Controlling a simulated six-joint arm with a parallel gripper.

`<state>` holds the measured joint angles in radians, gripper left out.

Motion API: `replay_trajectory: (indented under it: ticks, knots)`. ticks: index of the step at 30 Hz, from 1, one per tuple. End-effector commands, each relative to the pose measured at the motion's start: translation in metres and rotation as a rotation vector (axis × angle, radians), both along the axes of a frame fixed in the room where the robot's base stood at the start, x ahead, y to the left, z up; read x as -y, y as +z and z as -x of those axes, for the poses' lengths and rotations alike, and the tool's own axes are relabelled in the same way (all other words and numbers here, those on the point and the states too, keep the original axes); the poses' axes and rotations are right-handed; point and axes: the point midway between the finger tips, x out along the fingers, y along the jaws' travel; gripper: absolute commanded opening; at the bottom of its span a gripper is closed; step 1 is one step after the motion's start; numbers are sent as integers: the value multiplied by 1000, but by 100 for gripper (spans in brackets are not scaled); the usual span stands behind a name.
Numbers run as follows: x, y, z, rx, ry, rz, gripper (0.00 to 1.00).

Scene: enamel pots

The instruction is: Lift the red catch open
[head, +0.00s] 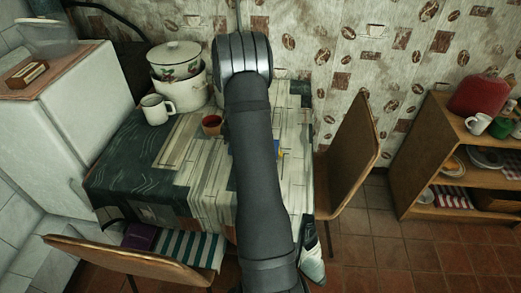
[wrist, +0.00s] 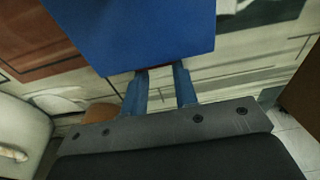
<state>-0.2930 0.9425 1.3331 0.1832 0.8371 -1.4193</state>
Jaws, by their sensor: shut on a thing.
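In the wrist view, my gripper (wrist: 161,82) has two blue fingers a small gap apart. Their tips reach the near edge of a large flat blue block (wrist: 140,30) and pass out of sight there. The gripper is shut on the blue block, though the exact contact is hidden. In the head view, my dark arm covers the gripper. A small blue and yellow thing (head: 279,151) shows just right of the arm above the table. I cannot make out a red catch in either view.
The table (head: 150,185) bears a white mug (head: 157,109), a dark red cup (head: 211,125) and stacked enamel pots (head: 181,88). Chairs stand at the right (head: 352,140) and front left (head: 130,262). A shelf (head: 420,160) is at the far right. The table's left front is clear.

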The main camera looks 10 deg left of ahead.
Motion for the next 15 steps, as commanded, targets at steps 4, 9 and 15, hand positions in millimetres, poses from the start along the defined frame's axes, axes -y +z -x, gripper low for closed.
replay_trajectory:
  ticks: [4,9,15]
  knots:
    - [0,0,0,-1,0,-30,16]
    - [0,0,0,0,1,-30,16]
    - [1,2,0,-3,-4,-97,16]
